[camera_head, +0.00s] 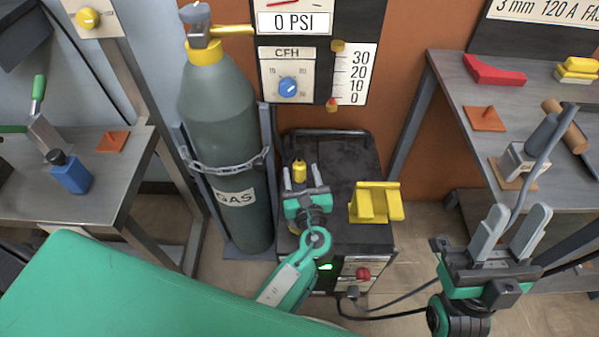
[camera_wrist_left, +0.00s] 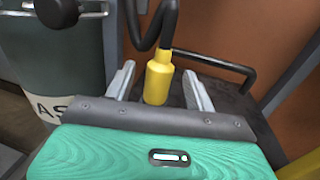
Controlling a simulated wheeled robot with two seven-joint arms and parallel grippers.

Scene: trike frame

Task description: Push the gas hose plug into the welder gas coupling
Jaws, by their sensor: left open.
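The yellow gas hose plug (camera_head: 299,171) stands on the far part of the welder's dark top (camera_head: 345,150). In the left wrist view the plug (camera_wrist_left: 158,82) is upright, with a black hose (camera_wrist_left: 168,25) rising from its narrow end. My left gripper (camera_head: 301,176) is open, its two fingers on either side of the plug, with gaps visible in the left wrist view (camera_wrist_left: 157,88). The plug's lower end and the welder gas coupling are hidden, so I cannot tell whether they are joined. My right gripper (camera_head: 510,230) is open and empty, right of the welder.
A grey gas cylinder (camera_head: 222,120), chained upright, stands just left of the welder. A yellow bracket-like part (camera_head: 376,203) sits on the welder's top, right of my left gripper. Benches stand at left (camera_head: 75,205) and right (camera_head: 460,90). Cables run across the floor.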

